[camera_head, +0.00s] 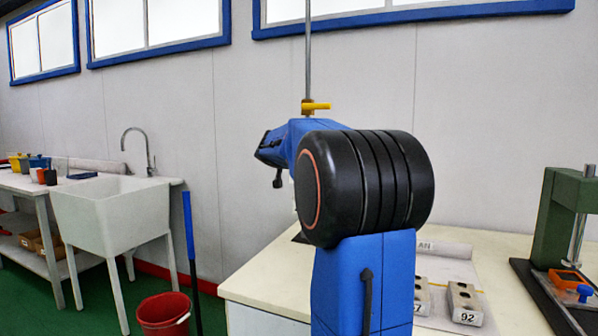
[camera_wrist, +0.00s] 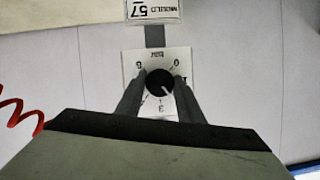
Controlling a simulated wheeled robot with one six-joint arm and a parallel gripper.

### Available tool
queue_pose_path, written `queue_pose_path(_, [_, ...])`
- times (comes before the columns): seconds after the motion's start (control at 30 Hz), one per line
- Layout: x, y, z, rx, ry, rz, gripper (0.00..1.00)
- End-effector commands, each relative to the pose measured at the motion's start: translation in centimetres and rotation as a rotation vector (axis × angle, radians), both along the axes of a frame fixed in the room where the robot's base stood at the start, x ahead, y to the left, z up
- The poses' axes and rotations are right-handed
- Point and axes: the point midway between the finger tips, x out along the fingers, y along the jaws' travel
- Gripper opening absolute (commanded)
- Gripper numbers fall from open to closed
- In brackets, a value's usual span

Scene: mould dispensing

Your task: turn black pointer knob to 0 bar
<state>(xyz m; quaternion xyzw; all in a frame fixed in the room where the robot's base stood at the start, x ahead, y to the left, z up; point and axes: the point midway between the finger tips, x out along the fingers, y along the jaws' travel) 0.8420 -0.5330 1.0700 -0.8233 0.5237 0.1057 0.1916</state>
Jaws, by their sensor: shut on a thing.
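In the wrist view, the black pointer knob (camera_wrist: 159,82) sits in the middle of a white dial plate (camera_wrist: 154,55) marked with numbers and "bar". The picture is upside down, with 0 at the plate's upper right and 3 at the bottom. A small pale mark on the knob seems to point to the lower right, away from the 0; its exact reading is too small to tell. My gripper (camera_wrist: 159,88) has one finger on each side of the knob and is shut on it. In the head view, my blue and black arm hides the gripper and knob.
A red coiled hose (camera_wrist: 20,115) hangs at left.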

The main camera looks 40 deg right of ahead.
Motion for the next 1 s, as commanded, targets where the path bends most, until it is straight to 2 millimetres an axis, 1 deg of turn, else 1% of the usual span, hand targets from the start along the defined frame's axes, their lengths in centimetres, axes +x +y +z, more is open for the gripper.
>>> queue_pose_path(0.17, [0.02, 0.02, -0.02, -0.009, 0.022, -0.001, 0.12])
queue_pose_path(0.37, [0.16, 0.09, 0.01, -0.043, 0.103, 0.001, 0.12])
queue_pose_path(0.57, [0.24, 0.13, -0.02, -0.104, 0.25, 0.001, 0.12])
queue_pose_path(1.0, [0.44, 0.2, -0.12, -0.265, 0.636, 0.001, 0.12])
